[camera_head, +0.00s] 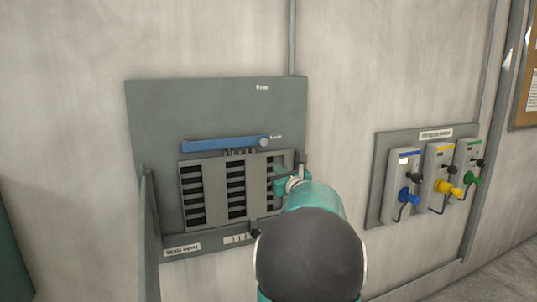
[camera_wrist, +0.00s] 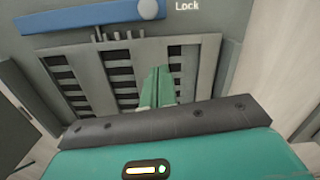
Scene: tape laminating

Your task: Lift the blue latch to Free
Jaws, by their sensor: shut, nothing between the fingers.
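The blue latch (camera_head: 220,145) is a long flat bar lying nearly level across the grey panel, above the slatted vent (camera_head: 237,189). Its round grey knob (camera_head: 264,142) is at the right end, beside a small label that reads "Lock" in the wrist view (camera_wrist: 187,6). The latch (camera_wrist: 80,16) runs along the top left of the wrist view. My gripper (camera_head: 281,183) is in front of the right side of the vent, below the knob and apart from the latch. Its green fingers (camera_wrist: 157,85) are shut together and empty. My arm hides the lower right of the vent.
A higher label (camera_head: 262,87) on the panel is too small to read. An opened grey door (camera_head: 150,235) stands out at the panel's left. At right, a wall board (camera_head: 376,190) carries blue, yellow and green valves. The space above the latch looks clear.

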